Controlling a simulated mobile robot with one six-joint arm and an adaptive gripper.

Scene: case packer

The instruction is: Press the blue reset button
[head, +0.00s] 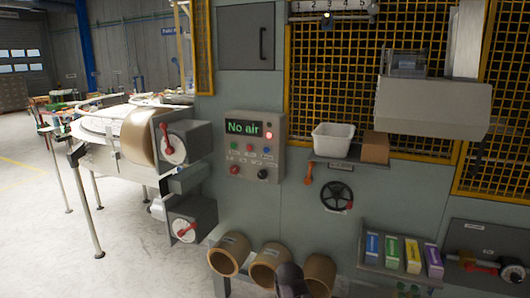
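The blue button (266,151) is small and round, on the grey control panel (278,167) left of the picture's middle. It is at the right end of a row with a green button (234,146) and a red button (250,149). The panel's display (244,128) reads "No air" in green. A red light (269,135) glows beside it. The lettering on the small labels is too small to read. I see no gripper fingers. A dark rounded shape at the bottom edge may be part of my arm. Nothing covers the blue button.
Brown cardboard tubes (229,254) stick out below the panel. A handwheel (337,197), a shelf with a white bin (332,139) and a rack of coloured boxes (391,253) are to the right. Grey units with red handles (187,145) stand to the left. Floor at the left is open.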

